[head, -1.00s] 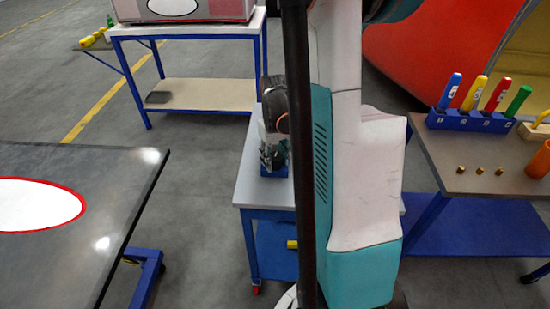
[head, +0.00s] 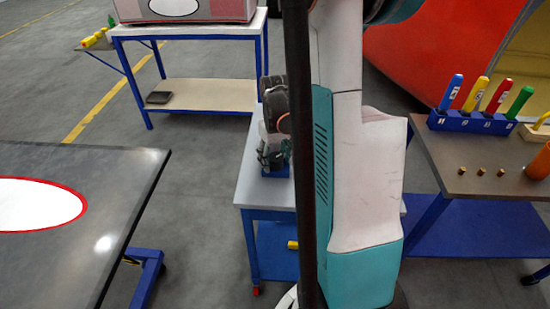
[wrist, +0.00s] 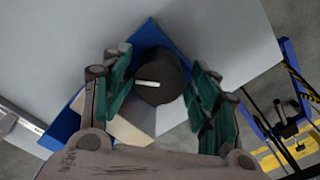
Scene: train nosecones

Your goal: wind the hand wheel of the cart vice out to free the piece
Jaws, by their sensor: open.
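The hand wheel (wrist: 163,78), a dark round knob with a white mark on its top, shows in the wrist view. It sits over the blue body of the vice (wrist: 150,33). My gripper (wrist: 160,72) is open, with one green-padded finger on each side of the wheel. A narrow gap shows between the wheel and each finger. A pale block (wrist: 128,128) lies beside the wheel, partly behind my gripper; I cannot tell if it is the clamped piece. In the head view my gripper (head: 272,155) is low over the blue vice (head: 274,172), hiding most of it.
The vice stands on a pale-topped blue cart (head: 258,195), partly behind my arm. A dark table (head: 110,215) is at the left. A brown bench (head: 480,170) with coloured-handled tools (head: 474,95) is at the right. Open floor (head: 200,220) lies between the dark table and cart.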

